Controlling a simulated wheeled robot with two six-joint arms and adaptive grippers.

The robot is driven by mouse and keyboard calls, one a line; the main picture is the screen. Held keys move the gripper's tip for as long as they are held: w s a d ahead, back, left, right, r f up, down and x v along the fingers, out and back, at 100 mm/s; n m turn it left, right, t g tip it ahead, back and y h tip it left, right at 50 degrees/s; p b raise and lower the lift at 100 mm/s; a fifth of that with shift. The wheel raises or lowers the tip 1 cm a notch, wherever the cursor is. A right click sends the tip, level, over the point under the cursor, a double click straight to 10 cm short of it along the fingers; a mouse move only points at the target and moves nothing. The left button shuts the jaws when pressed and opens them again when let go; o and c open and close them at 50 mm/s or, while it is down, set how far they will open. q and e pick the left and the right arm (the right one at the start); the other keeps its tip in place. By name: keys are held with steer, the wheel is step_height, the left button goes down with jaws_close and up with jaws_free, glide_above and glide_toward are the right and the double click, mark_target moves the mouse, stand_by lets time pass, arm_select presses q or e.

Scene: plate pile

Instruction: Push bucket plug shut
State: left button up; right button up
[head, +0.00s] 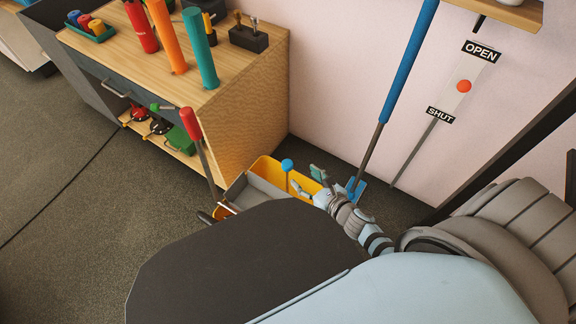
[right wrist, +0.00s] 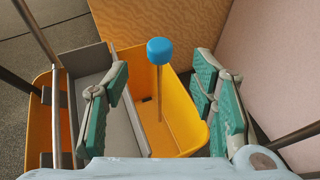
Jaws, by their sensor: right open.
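The yellow bucket (head: 266,168) stands on the floor at the cabinet's corner, by the wall. It also shows in the right wrist view (right wrist: 190,118), with a grey insert (right wrist: 92,75) in its left part. The plug's blue knob (head: 287,164) tops a thin upright rod rising from the bucket's right part. In the right wrist view the knob (right wrist: 160,50) stands well above the bucket floor. My right gripper (head: 309,181) is open and empty, just right of the knob in the head view. In the right wrist view its fingers lie either side of the rod, apart from it. The left gripper is out of view.
A wooden cabinet (head: 250,108) stands left of the bucket. A red-handled tool (head: 191,124) leans by the bucket; a blue-handled pole (head: 408,60) leans on the wall. An OPEN/SHUT wall panel has a red knob (head: 464,86). Floor at left (head: 80,220) is clear.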

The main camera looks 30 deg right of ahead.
mark_target(288, 164)
steer(key=b+x, duration=0.3)
steer(key=x, duration=0.7)
steer(key=shift+f+b, duration=0.3)
steer(key=shift+b, duration=0.05)
steer(key=shift+w+a, duration=0.15)
steer(key=shift+w, duration=0.4)
jaws_close()
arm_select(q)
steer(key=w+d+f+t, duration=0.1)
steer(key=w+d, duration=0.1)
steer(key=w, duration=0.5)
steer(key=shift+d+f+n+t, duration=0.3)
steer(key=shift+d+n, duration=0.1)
